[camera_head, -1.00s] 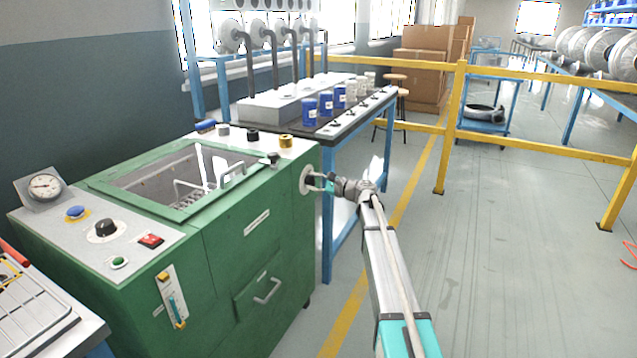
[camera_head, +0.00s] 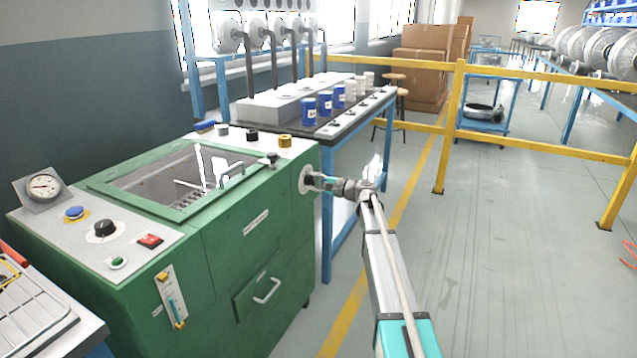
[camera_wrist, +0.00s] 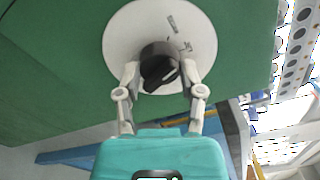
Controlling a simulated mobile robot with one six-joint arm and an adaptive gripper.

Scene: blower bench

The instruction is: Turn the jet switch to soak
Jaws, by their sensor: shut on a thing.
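The jet switch (camera_wrist: 157,62) is a black knob on a round white plate (camera_wrist: 120,35) on the green machine's right side. My gripper (camera_wrist: 160,76) is shut on the knob, one finger on each side of it in the wrist view. Small dark labels show on the plate above and right of the knob, too small to read. In the head view my gripper (camera_head: 312,181) is at the white plate (camera_head: 303,178), and the knob is mostly hidden there. I cannot tell which label the knob points to.
The green machine (camera_head: 225,255) has a top panel with a dial gauge (camera_head: 43,187), a black knob (camera_head: 104,228) and buttons. A blue bench (camera_head: 327,225) with blue cups stands just behind my gripper. Yellow rails (camera_head: 545,145) cross behind it.

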